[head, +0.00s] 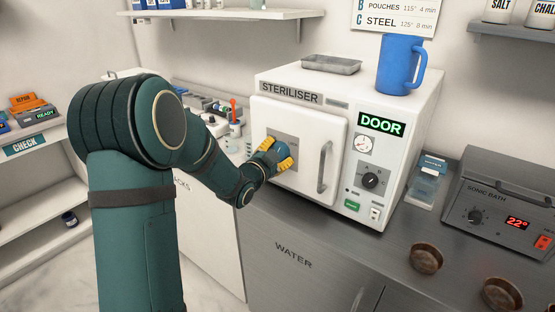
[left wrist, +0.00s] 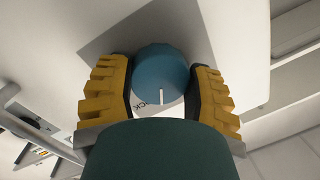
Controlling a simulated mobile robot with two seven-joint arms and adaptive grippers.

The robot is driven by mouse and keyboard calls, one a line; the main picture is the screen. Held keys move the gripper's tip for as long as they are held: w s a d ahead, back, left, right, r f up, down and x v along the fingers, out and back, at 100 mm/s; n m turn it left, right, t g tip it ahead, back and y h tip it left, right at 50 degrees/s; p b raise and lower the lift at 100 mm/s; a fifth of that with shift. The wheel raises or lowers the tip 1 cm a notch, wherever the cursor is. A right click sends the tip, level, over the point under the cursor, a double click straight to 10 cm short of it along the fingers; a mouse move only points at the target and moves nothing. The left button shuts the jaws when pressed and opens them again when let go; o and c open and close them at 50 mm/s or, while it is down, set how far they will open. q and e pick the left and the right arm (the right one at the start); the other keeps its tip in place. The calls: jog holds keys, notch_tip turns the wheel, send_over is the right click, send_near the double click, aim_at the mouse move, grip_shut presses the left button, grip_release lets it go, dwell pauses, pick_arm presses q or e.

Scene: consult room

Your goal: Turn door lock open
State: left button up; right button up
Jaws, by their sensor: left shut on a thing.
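The white steriliser (head: 265,112) stands on the counter with its door (head: 310,125) closed. The door carries a grey plate with a round blue lock knob (head: 283,149) and a vertical handle (head: 324,168). My left gripper (head: 276,155) is at the knob, with its yellow fingers on both sides of it. In the left wrist view the knob (left wrist: 161,75) sits between the two fingers, and its white mark points toward the bottom of the picture. Lettering on the plate beside the knob is mostly hidden. My right gripper is not in view.
A green DOOR display (head: 381,124), a gauge and a dial are on the steriliser's right panel. A blue mug (head: 398,66) and a metal tray (head: 331,65) stand on top. A sonic bath (head: 500,205) and brown dishes (head: 426,259) are to the right.

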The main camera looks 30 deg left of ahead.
pick_arm(q)
jog(key=n+b, duration=0.2)
jog(key=n, duration=0.2)
jog(key=shift+f+g+h+b, duration=0.15)
jog(key=shift+g+h+b, duration=0.15)
jog(key=shift+h, duration=0.1)
jog(key=shift+n, duration=1.9)
jog(key=shift+n+h, duration=0.4)
jog(key=shift+n, duration=0.7)
jog(key=shift+d+n+g+h+p, duration=0.1)
jog(key=shift+n+g+h+p, duration=0.25)
jog(key=shift+n+p, duration=0.85)
jog(key=shift+n, duration=0.3)
jog(key=o, duration=1.2)
jog(key=shift+o, duration=0.2)
